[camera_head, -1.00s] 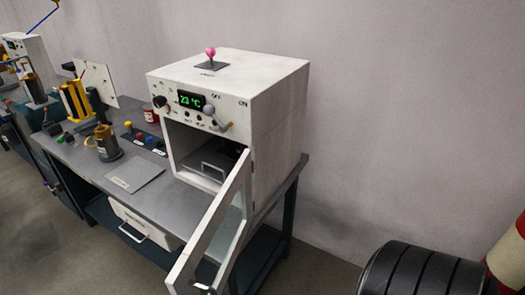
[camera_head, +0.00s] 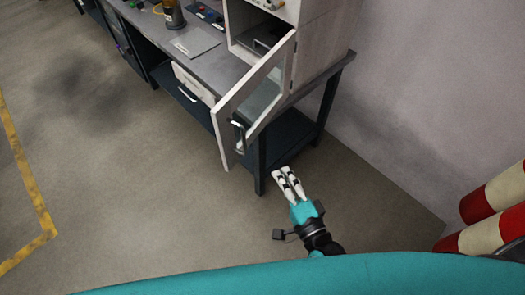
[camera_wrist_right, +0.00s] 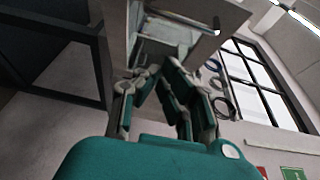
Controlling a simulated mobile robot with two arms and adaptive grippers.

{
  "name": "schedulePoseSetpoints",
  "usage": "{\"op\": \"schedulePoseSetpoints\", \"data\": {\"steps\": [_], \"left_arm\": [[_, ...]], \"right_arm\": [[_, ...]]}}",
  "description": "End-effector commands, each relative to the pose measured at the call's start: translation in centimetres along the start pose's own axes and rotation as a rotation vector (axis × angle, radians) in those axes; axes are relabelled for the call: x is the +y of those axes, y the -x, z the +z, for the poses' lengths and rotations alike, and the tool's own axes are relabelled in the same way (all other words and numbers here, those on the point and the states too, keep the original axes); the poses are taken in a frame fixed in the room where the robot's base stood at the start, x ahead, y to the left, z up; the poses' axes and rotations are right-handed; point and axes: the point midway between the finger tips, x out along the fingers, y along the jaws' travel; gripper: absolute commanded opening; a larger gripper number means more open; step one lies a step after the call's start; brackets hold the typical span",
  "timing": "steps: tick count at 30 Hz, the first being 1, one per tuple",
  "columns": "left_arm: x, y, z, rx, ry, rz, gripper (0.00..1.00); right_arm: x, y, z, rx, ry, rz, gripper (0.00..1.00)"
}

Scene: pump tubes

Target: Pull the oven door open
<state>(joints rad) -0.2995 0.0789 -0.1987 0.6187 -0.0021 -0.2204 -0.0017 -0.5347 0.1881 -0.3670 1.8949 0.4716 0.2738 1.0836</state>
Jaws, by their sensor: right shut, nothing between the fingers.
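The white oven (camera_head: 318,30) stands on the bench at the top of the head view, its upper part cut off. Its white door (camera_head: 226,137) with a glass pane stands wide open, swung out past the bench front. My left gripper is not in view.
The grey bench (camera_head: 222,72) has a white drawer (camera_head: 194,85) and a dark lower shelf (camera_head: 286,138). Its leg (camera_head: 260,168) is close to my right gripper. Red and white posts (camera_head: 492,190) stand at the right. The floor at left is clear.

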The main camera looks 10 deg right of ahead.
Motion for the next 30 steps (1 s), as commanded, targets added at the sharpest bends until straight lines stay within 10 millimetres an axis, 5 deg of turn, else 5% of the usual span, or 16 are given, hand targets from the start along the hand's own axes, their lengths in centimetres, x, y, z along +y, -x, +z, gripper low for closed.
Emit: {"op": "schedulePoseSetpoints", "data": {"steps": [6,12,30], "left_arm": [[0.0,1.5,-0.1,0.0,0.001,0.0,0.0],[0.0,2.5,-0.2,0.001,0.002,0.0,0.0],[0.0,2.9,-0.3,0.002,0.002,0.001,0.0]], "right_arm": [[-0.4,-5.1,0.0,0.001,0.0,-0.002,0.0],[-0.2,-8.0,1.4,0.001,-0.002,0.001,0.0],[0.1,-9.3,2.8,0.0,0.003,0.002,0.0]]}}
